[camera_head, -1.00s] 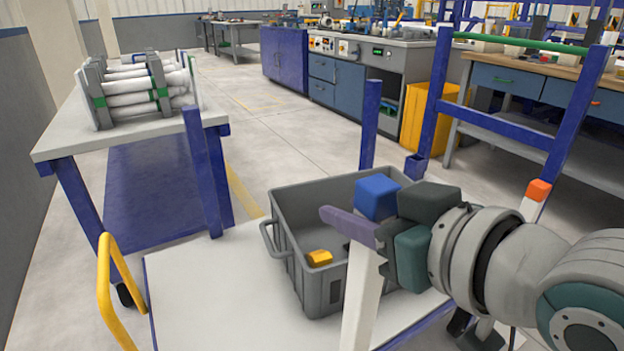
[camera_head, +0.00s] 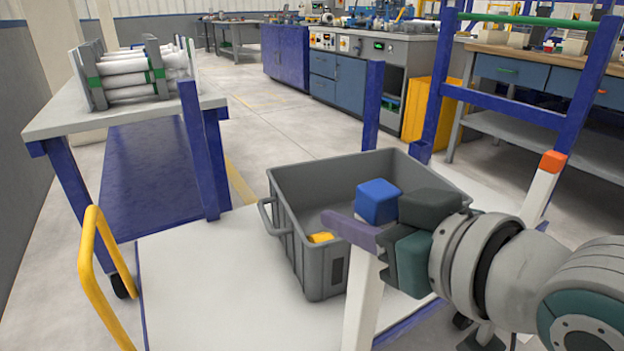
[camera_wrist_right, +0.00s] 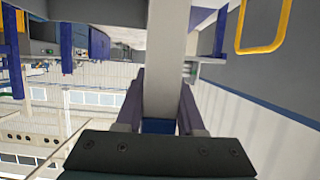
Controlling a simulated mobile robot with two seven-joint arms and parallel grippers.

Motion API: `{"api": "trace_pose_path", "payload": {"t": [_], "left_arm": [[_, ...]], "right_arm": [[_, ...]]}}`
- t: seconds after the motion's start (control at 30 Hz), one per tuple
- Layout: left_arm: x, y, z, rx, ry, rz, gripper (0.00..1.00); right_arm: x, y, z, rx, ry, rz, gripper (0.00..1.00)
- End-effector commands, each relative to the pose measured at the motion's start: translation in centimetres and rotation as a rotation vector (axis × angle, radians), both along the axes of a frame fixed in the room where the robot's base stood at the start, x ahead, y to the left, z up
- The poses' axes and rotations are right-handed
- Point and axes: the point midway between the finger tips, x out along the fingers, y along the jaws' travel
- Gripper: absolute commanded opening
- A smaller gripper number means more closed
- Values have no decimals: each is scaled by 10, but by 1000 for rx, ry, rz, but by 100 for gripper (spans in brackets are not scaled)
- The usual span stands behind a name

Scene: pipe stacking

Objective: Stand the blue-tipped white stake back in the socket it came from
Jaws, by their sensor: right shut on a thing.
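The blue-tipped white stake has its blue tip (camera_head: 377,201) above my right gripper (camera_head: 352,232) and its white shaft (camera_head: 362,305) below. The gripper's purple fingers are shut on the shaft just under the tip. The stake stands roughly upright in front of the grey crate, and its lower end is cut off by the picture edge. The right wrist view shows the white shaft (camera_wrist_right: 165,60) between both fingers (camera_wrist_right: 158,95), with the blue tip close to the palm. A short blue square socket (camera_head: 421,152) shows behind the crate. My left gripper is not in view.
The grey crate (camera_head: 285,240) on the white deck (camera_head: 205,280) holds a yellow block (camera_head: 320,237). An orange-tipped white stake (camera_head: 541,190) stands at right. Blue posts, a yellow handle (camera_head: 100,275) and a table with racked pipes (camera_head: 135,75) are around. The deck's left part is clear.

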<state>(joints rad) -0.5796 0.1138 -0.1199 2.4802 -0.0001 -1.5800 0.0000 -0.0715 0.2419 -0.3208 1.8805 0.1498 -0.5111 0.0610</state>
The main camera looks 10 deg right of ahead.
Motion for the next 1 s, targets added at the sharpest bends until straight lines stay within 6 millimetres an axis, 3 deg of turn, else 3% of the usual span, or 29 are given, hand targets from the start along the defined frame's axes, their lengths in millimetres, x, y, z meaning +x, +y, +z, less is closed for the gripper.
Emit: {"api": "trace_pose_path", "payload": {"t": [0.6, 1.0], "left_arm": [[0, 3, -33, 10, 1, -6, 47], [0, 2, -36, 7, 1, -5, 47]], "right_arm": [[0, 1, -48, 1, -3, 1, 0], [1, 0, -52, 1, -4, 0, 0]]}}
